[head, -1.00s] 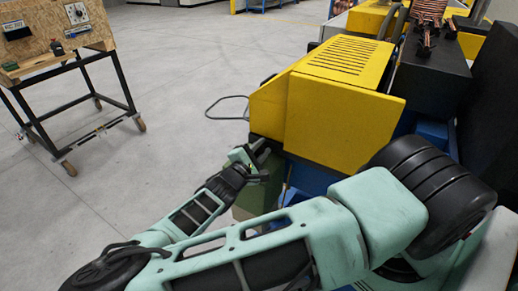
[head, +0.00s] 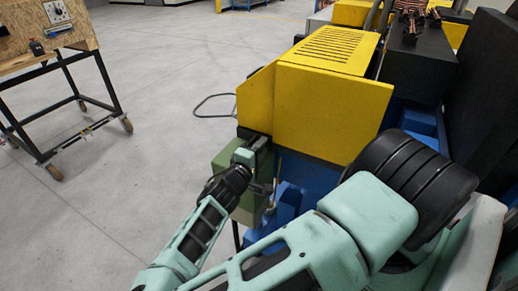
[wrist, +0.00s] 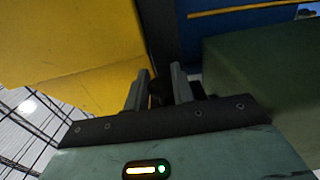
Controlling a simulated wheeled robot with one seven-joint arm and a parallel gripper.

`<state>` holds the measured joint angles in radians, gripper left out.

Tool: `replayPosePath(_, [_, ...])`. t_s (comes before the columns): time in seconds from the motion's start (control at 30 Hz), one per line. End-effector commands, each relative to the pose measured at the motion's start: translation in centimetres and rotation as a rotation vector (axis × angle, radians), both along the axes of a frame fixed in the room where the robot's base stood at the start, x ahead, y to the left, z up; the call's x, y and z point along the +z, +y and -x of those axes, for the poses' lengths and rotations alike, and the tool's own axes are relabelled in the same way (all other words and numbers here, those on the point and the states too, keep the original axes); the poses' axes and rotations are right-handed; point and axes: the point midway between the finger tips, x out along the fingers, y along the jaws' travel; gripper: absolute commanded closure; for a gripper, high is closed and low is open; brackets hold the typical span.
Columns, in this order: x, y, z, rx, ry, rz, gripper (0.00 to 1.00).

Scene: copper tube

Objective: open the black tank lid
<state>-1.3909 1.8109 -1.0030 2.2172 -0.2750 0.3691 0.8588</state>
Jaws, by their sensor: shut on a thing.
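The green tank (head: 222,170) stands low beside the yellow machine housing, partly hidden by my arm. Its green body also shows at the right of the wrist view (wrist: 265,70). My gripper (head: 255,147) is at the tank's top, by the housing's lower left corner. In the wrist view, my gripper's two fingers (wrist: 158,92) stand a little apart with a dark piece of the black tank lid (wrist: 158,95) between them. The fingers are closed on it. Most of the lid is hidden by the gripper, and I cannot tell whether it is raised.
The yellow housing (head: 320,105) rises right beside my gripper, with blue machine parts (head: 305,172) below it. A thin wire loop (head: 214,104) sticks out to the left. A wheeled wooden workbench (head: 70,60) stands at the far left, with open floor between.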

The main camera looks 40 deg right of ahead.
Motion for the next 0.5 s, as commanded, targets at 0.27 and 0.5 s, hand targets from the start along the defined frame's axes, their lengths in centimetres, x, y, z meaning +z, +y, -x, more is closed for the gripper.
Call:
replayPosePath(0.27, [-0.09,0.0,0.05,0.001,-0.008,-0.004,1.0])
replayPosePath(0.5, [-0.09,0.01,0.04,0.001,-0.007,-0.004,0.59])
